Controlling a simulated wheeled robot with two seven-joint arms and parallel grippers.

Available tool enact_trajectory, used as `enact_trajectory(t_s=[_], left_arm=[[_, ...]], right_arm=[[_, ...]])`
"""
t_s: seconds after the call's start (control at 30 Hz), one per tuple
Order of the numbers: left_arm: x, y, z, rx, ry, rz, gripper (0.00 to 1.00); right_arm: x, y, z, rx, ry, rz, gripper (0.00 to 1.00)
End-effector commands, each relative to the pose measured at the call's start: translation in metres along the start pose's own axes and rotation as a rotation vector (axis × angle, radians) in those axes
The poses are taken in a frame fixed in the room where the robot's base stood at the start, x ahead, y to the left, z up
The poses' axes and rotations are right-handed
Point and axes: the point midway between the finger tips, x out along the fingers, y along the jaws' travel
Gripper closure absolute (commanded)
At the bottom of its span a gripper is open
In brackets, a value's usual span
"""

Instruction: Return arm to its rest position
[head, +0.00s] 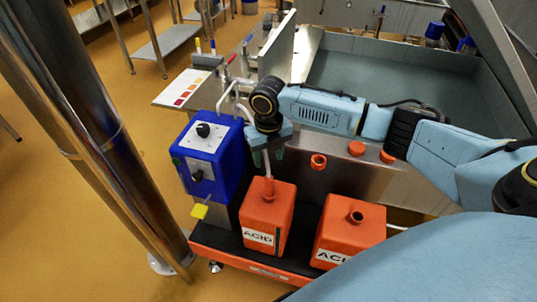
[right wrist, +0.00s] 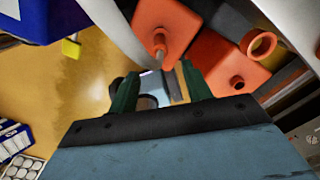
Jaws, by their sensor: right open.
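My right arm comes in from the right in the head view, stretched over the two orange canisters. Its gripper (head: 267,158) points down above the left acid canister (head: 265,222). In the right wrist view the gripper (right wrist: 158,88) shows two green fingers spread apart, with no object clearly held between them. A pale tube (head: 268,165) stands in the mouth of the left canister, just below or behind the fingers; I cannot tell whether they touch it. The right acid canister (head: 347,232) has an open mouth. My left gripper is not in view.
A blue pump box (head: 207,158) with dials stands left of the canisters, a yellow tag (head: 199,211) below it. A steel post (head: 100,130) rises at the left. A vat (head: 385,80) lies behind my arm.

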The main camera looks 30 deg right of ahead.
Motion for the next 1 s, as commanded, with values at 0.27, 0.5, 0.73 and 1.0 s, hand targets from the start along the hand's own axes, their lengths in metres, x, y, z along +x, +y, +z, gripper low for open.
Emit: enact_trajectory(t_s=[0.27,0.5,0.73,1.0], left_arm=[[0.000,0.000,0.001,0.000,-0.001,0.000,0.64],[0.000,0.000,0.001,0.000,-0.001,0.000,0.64],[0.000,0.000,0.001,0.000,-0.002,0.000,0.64],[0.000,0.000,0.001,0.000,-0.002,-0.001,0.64]], right_arm=[[0.000,0.001,0.000,0.000,0.000,0.000,0.51],[0.026,0.043,-0.035,0.149,-0.001,0.046,0.51],[0.052,0.112,-0.108,0.642,0.003,0.187,0.51],[0.048,0.133,-0.180,1.446,0.063,0.348,0.51]])
